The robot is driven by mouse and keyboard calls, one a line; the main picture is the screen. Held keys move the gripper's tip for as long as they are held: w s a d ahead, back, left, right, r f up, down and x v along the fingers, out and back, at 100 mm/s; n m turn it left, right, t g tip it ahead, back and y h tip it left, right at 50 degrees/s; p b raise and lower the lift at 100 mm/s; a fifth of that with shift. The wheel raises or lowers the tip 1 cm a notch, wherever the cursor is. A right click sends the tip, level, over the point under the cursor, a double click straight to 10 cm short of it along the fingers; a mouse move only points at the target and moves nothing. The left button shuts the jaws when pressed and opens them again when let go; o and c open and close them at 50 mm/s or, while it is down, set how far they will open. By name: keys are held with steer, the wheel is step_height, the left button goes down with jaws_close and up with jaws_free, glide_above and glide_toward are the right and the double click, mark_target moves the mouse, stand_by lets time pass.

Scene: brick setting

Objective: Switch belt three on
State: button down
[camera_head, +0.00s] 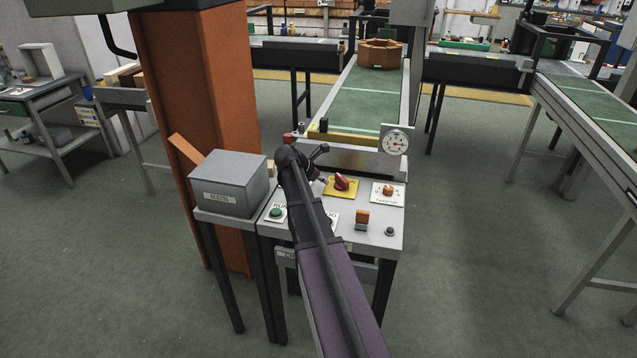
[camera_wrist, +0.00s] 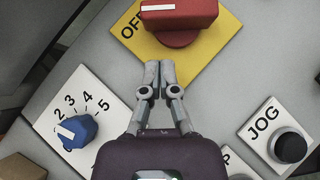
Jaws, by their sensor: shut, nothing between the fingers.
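A control panel (camera_head: 335,242) stands in front of a green belt (camera_head: 365,98). A red rotary handle (camera_head: 342,183) on a yellow plate (camera_head: 350,194) sits on the panel. In the wrist view the red handle (camera_wrist: 182,14) has its white-marked end to the left, beside the letters OFF. My gripper (camera_wrist: 159,66) is shut and empty, its fingertips over the yellow plate just below the handle. I cannot tell whether they touch anything. My arm hides part of the panel in the head view. No belt number is readable.
A blue dial (camera_wrist: 78,131) with numbers and a black JOG button (camera_wrist: 290,146) flank my gripper. A green button (camera_head: 276,212), an orange switch (camera_head: 362,217) and a gauge (camera_head: 395,142) are nearby. A grey box (camera_head: 229,183) stands left, by an orange column (camera_head: 205,110).

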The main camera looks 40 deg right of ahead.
mark_target(337, 179)
steer(key=shift+s+d+r, duration=0.1)
steer(key=shift+d, duration=1.35)
steer(key=shift+d, duration=0.2)
steer(key=shift+s+m, duration=0.1)
steer(key=shift+m, duration=0.2)
